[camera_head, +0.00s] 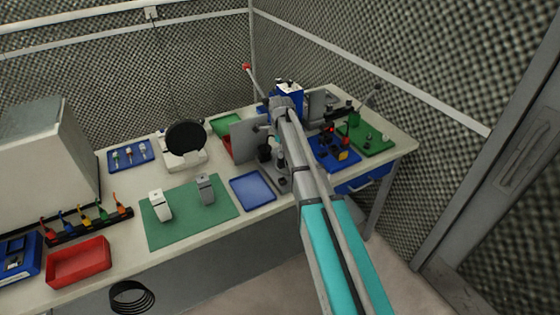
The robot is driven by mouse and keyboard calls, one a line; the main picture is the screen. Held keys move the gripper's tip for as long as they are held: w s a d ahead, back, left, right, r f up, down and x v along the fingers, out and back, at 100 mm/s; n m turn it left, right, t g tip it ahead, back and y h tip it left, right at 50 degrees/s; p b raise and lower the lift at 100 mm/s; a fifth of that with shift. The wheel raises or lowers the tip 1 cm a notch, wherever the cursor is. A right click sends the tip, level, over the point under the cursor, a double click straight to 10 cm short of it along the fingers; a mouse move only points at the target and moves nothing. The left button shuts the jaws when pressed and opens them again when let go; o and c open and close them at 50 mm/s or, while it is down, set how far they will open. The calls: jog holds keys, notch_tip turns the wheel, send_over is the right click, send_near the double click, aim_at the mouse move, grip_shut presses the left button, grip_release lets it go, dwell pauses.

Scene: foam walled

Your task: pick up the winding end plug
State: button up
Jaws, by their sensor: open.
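I cannot pick out the winding end plug; it may be hidden or too small among the fittings at the back of the bench. My arm reaches from the lower right over the bench, and my gripper (282,104) is at its far end, open, beside a blue block (290,88) and an upright grey plate (245,138). The fingers are hard to make out against the clutter. Small black and grey fittings (265,153) stand on a grey base (279,181) left of the arm. I see nothing held.
A blue tray (253,190) and a green mat (158,233) with two upright pieces lie left. A red bin (79,262) and a round black disc (186,136) stand farther left. A blue board (334,160) and green board (372,140) lie right. Foam walls close the back.

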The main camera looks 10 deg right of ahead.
grip_shut()
jog(key=shift+r, duration=0.15)
jog(key=shift+r+p, duration=1)
jog(key=shift+p, duration=0.15)
jog(key=s+r+p, duration=1)
jog(key=s, duration=0.4)
jog(key=shift+d+r+p, duration=0.35)
jog(key=shift+p, duration=0.05)
